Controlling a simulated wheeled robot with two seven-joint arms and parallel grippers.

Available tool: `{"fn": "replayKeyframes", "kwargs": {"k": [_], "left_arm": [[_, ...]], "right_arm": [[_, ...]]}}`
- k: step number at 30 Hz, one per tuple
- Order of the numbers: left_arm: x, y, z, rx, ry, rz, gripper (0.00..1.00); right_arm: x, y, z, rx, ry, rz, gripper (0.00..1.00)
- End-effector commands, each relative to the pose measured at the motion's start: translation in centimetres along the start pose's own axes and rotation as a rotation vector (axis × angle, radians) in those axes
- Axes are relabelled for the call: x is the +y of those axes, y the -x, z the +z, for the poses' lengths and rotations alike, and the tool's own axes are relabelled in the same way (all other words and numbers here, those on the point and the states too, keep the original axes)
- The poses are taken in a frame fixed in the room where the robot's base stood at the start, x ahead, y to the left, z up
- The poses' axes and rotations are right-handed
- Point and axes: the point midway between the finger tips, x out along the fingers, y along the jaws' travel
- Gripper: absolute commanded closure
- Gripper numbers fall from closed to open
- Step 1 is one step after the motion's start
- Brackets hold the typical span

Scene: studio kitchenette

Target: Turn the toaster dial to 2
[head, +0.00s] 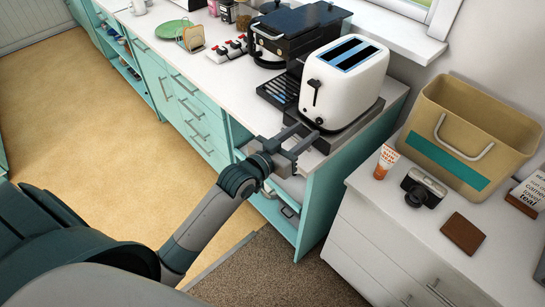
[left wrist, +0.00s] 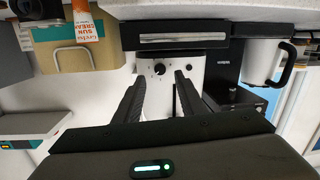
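The left wrist view shows the toaster (left wrist: 190,72) upside down, with the small dark round dial (left wrist: 159,69) facing the camera. The number it points to is too small to read. My left gripper (head: 309,130) is close in front of the toaster's lower front. Its fingers (left wrist: 158,80) are open and empty, one on either side of the dial in the wrist picture, apparently short of touching it. My right gripper is not in view.
A black appliance (head: 300,28) stands behind the toaster. A tan bin (head: 480,125), a camera (head: 423,187), a sunscreen tube (head: 386,161) and a brown wallet (head: 463,233) are on the white cabinet at right. A green plate (head: 173,28) lies on the far counter.

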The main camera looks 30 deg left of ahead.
Motion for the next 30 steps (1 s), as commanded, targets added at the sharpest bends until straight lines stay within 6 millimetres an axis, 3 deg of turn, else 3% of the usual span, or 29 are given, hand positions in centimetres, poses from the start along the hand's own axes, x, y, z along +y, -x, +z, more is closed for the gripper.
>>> {"fn": "replayKeyframes", "kwargs": {"k": [15,21,30], "left_arm": [[0.0,10.2,0.3,-0.003,-0.001,0.000,0.63],[0.0,12.0,0.1,-0.001,0.000,0.000,0.63],[0.0,12.5,0.0,-0.001,0.000,0.000,0.63]], "right_arm": [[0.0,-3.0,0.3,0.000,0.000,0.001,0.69],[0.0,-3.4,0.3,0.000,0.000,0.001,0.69],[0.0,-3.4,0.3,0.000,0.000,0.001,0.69]]}}
